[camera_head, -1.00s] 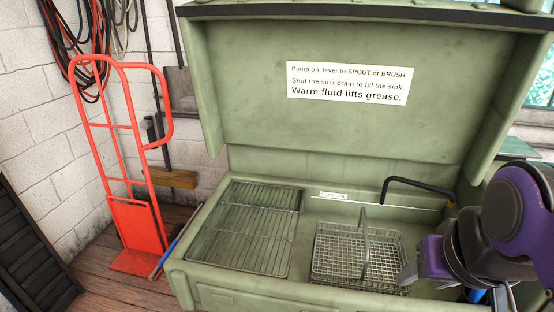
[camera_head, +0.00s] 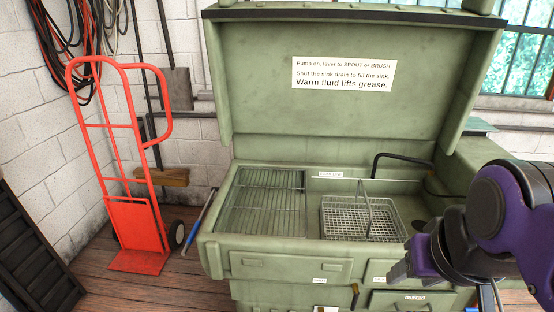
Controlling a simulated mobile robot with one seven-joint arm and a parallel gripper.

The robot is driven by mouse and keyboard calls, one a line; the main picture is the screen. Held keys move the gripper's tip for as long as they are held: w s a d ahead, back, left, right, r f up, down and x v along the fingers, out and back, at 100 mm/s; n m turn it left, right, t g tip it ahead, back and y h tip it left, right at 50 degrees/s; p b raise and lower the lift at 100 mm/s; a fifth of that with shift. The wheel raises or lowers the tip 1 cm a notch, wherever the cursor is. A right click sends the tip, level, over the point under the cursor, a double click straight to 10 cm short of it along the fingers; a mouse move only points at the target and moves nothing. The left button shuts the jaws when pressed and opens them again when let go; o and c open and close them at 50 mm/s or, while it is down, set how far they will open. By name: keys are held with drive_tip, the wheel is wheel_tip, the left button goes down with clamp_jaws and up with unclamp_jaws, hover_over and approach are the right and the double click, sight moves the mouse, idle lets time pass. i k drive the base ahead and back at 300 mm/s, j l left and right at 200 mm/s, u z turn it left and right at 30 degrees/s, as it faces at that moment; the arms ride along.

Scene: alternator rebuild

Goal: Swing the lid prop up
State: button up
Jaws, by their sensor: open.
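The green parts washer's lid (camera_head: 345,110) stands raised at the back, with a white instruction label (camera_head: 343,74) on its inner face. I cannot pick out the lid prop with certainty. A black bent rod (camera_head: 402,156) rises at the rear right of the sink, and I cannot tell whether it is a spout or the prop. My gripper (camera_head: 398,271) is open in front of the washer's right side, apart from the lid. My purple arm hides part of the washer's right end.
A wire rack (camera_head: 264,203) and a wire basket (camera_head: 358,218) with an upright handle sit in the sink. Drawer fronts (camera_head: 285,264) face me. A red hand truck (camera_head: 135,225) stands at left by the wall. The wooden floor (camera_head: 160,290) is clear at front left.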

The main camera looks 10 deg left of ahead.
sight(193, 233)
drive_tip(key=k+j+z, duration=0.1)
drive_tip(key=j, duration=0.25)
drive_tip(key=k+j+z, duration=0.1)
drive_tip(key=j, duration=0.3)
drive_tip(key=k+j+z, duration=0.1)
drive_tip(key=j, duration=0.3)
drive_tip(key=k+j, duration=0.1)
drive_tip(key=j, duration=0.3)
drive_tip(key=j+z, duration=0.25)
drive_tip(key=j, duration=0.55)
drive_tip(key=i+j+z, duration=0.1)
drive_tip(key=j, duration=0.3)
drive_tip(key=i+j+z, duration=0.1)
drive_tip(key=j, duration=0.35)
drive_tip(key=i+j, duration=0.25)
drive_tip(key=i+j+z, duration=0.15)
drive_tip(key=j, duration=0.35)
drive_tip(key=i+j+z, duration=0.15)
drive_tip(key=j, duration=0.15)
drive_tip(key=i+j+z, duration=0.15)
drive_tip(key=j, duration=0.2)
drive_tip(key=j+z, duration=0.7)
